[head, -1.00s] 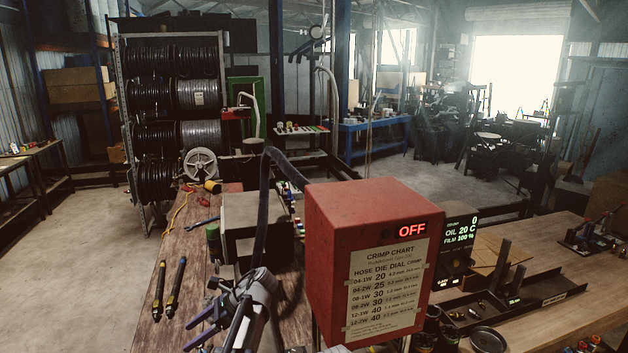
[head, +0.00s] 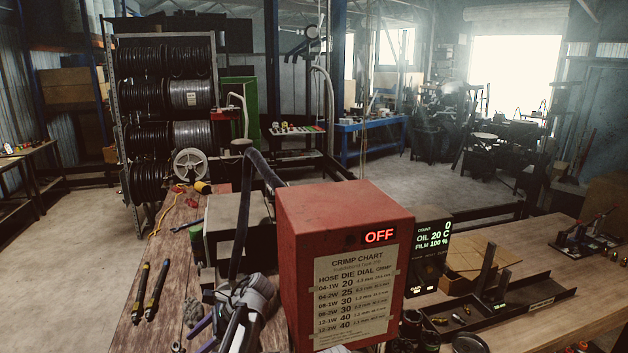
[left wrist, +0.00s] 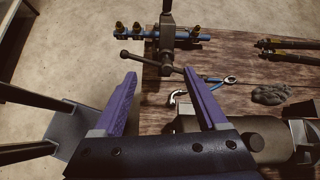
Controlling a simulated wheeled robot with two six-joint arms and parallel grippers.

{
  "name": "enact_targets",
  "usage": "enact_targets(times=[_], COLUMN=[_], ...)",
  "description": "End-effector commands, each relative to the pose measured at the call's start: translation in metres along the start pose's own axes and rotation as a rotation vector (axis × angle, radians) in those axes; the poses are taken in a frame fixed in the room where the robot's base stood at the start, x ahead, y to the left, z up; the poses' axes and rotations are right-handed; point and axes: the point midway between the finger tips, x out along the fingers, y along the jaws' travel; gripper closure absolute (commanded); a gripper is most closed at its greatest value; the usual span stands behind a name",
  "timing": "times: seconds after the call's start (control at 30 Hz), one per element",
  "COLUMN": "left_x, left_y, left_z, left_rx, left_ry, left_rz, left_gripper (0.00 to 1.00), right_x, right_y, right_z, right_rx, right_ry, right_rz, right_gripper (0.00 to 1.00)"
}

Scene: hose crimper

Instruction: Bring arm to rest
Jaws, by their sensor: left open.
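My left gripper (head: 197,332) is at the lower middle of the head view, low over the wooden bench and left of the red crimper box (head: 340,260). Its two purple fingers stand apart with nothing between them. The left wrist view shows the open fingers (left wrist: 160,80) over the bench edge, with a dark vise-like tool (left wrist: 166,45) beyond the tips. The crimper box carries a crimp chart and a lit OFF display. My right gripper is not in view.
Two black hoses with fittings (head: 150,290) lie on the bench left of my left gripper. A black tray (head: 500,307) stands right of the crimper. Open floor (head: 75,235) is at the left.

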Motion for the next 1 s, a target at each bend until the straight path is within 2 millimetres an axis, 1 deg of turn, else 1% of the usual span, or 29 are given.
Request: enact_targets(times=[0.03,0.17,0.27,0.37,0.5,0.7,0.9,0.93,1.0], left_x=[0.003,0.008,0.012,0.014,0.013,0.0,-0.019,-0.015,-0.011], left_y=[0.007,0.022,0.037,0.055,0.086,0.13,0.164,0.164,0.171], left_z=[-0.002,-0.012,-0.022,-0.034,-0.053,-0.079,-0.095,-0.11,-0.126], left_rx=[-0.028,-0.123,-0.222,-0.341,-0.549,-0.863,-1.119,-1.102,-1.07], left_ry=[0.025,0.102,0.182,0.273,0.425,0.624,0.754,0.75,0.74], left_rz=[0.001,0.011,0.031,0.065,0.153,0.353,0.583,0.573,0.557], left_gripper=[0.25,0.25,0.25,0.25,0.25,0.25,0.25,0.25,0.25], right_x=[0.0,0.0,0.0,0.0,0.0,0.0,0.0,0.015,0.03], right_y=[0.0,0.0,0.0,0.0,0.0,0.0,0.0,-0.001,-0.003], right_z=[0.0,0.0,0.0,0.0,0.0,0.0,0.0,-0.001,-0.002], right_rx=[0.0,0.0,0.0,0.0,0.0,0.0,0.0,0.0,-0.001], right_ry=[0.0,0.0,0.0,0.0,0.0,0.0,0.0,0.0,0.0], right_rz=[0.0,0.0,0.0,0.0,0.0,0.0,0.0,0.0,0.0], right_gripper=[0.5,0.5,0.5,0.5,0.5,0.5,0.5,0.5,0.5])
